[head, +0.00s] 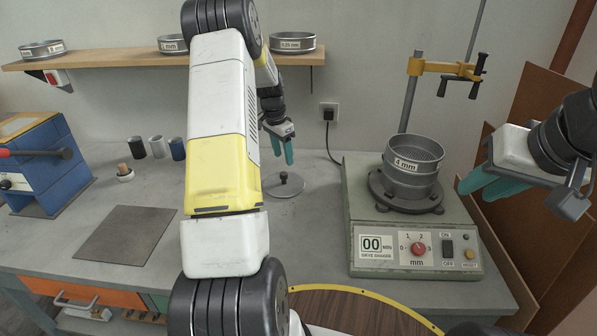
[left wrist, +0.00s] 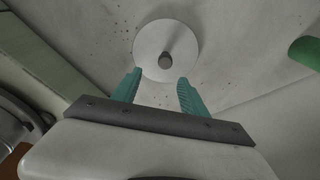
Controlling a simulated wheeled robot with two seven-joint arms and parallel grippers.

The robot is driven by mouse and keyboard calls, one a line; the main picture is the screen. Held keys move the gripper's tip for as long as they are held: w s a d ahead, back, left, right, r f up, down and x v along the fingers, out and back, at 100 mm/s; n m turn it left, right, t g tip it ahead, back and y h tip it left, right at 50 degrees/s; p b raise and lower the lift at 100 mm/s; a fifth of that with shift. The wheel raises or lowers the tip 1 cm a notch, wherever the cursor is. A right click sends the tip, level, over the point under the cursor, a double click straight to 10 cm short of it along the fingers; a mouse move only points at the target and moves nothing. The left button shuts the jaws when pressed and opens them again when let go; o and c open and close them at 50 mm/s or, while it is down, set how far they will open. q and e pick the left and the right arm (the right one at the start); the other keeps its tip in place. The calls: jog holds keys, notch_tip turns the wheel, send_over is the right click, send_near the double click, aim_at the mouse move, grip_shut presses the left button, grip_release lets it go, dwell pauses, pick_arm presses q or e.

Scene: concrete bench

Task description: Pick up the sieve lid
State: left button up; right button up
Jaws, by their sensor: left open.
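The sieve lid (head: 284,186) is a flat grey disc with a small dark knob, lying on the bench to the left of the sieve shaker. In the left wrist view the lid (left wrist: 148,48) lies just beyond the fingertips, its knob (left wrist: 166,60) roughly between their lines. My left gripper (head: 281,155) is open, its teal fingers pointing down above the lid and apart from it. In the left wrist view the open fingers (left wrist: 158,82) hold nothing. My right gripper (head: 476,187) is at the right, beside the shaker; its teal fingers point left, and their gap is hard to make out.
The sieve shaker (head: 416,250) bears a 4 mm sieve (head: 413,170) and a clamp stand (head: 440,68). Small cups (head: 157,147), a brush-like item (head: 124,173), a dark mat (head: 125,235) and a blue box (head: 42,165) are at the left. A shelf (head: 110,60) holds more sieves.

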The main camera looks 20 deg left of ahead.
aim_at(284, 173)
pick_arm(q)
jog(key=shift+w+a+f, duration=0.15)
jog(key=shift+a+f, duration=0.05)
jog(key=shift+f, duration=0.3)
jog(key=shift+w+a+f, duration=0.1)
jog(key=shift+a+f, duration=0.05)
jog(key=shift+f, duration=0.35)
jog(key=f, duration=0.7)
jog(key=shift+w+d+f, duration=0.1)
jog(key=shift+w, duration=0.2)
grip_shut()
